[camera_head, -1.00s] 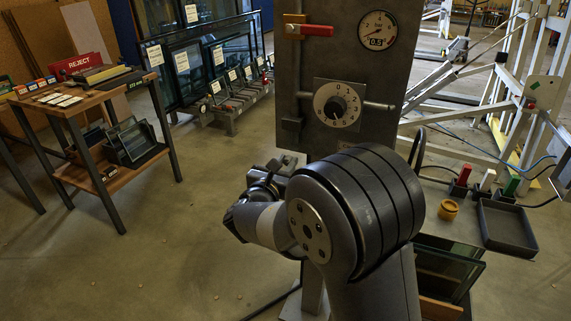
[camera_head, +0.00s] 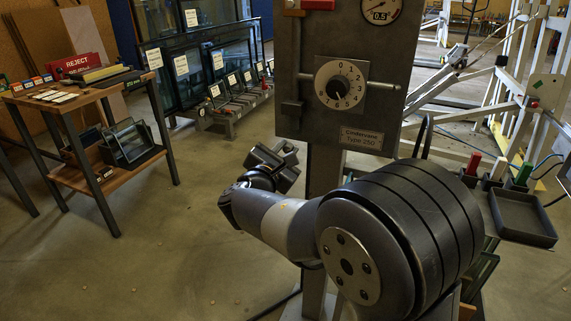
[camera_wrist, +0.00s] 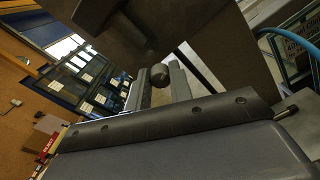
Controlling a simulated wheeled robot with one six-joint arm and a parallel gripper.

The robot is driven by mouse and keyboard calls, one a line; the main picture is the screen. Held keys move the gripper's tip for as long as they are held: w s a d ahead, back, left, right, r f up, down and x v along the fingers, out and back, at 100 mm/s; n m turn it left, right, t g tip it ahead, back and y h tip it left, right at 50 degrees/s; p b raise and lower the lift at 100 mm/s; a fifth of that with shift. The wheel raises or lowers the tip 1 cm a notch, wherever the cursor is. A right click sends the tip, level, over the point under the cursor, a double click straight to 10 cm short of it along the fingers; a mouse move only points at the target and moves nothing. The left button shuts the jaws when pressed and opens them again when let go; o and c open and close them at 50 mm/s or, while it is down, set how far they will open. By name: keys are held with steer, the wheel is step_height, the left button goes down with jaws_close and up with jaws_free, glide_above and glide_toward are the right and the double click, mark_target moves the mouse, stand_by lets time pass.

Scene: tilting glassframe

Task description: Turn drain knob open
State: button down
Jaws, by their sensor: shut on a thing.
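The grey control box (camera_head: 300,125) stands on a post at the centre of the head view. In the wrist view, a small dark round knob (camera_wrist: 160,75), which looks like the drain knob, hangs below the box's dark underside (camera_wrist: 130,35). My gripper (camera_wrist: 162,84) has its fingers on either side of this knob and is shut on it. In the head view my gripper (camera_head: 289,156) is at the box's lower left, and the knob cannot be made out there. The knob's open or closed position cannot be told.
A numbered dial (camera_head: 340,83), a gauge (camera_head: 380,10) and a red handle (camera_head: 317,4) are on the box front. A REJECT table (camera_head: 85,95) stands left. A dark tray (camera_head: 522,217) lies right. Floor to the left is clear.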

steer(key=shift+f+m+b, duration=0.15)
steer(key=shift+m+b, duration=1.65)
steer(key=shift+b, duration=0.3)
steer(key=c, duration=1.3)
jaws_free()
steer(key=shift+o, duration=0.2)
steer(key=p+v, duration=0.1)
steer(key=v, duration=0.9)
steer(key=shift+s+p, duration=0.4)
steer(key=shift+a, duration=0.1)
